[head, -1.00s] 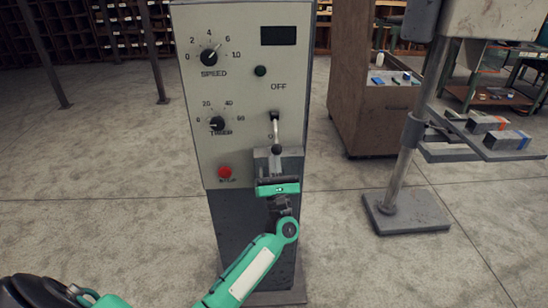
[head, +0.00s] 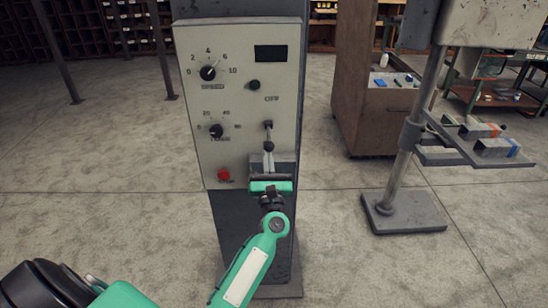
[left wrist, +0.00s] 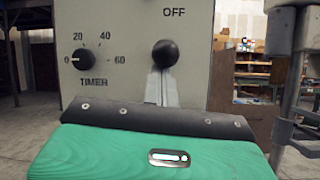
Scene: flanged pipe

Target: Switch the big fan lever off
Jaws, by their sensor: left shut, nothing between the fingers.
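The fan lever (head: 268,137) stands out from the grey control panel (head: 225,100), below the OFF label. Its round black knob (left wrist: 165,53) shows close up in the left wrist view, just under the word OFF. My left gripper (head: 268,162) is directly below the knob, with its fingers shut and nothing between them. The fingertips also show in the left wrist view (left wrist: 161,88), right under the knob. They look very near or touching it; I cannot tell which. The panel face behind the fingers is partly hidden.
A speed dial (head: 208,73), a timer dial (head: 216,131) and a red button (head: 223,175) sit left of the lever. A brown cabinet (head: 365,110) and a grey stand (head: 405,212) are to the right. Open floor lies around the panel's post.

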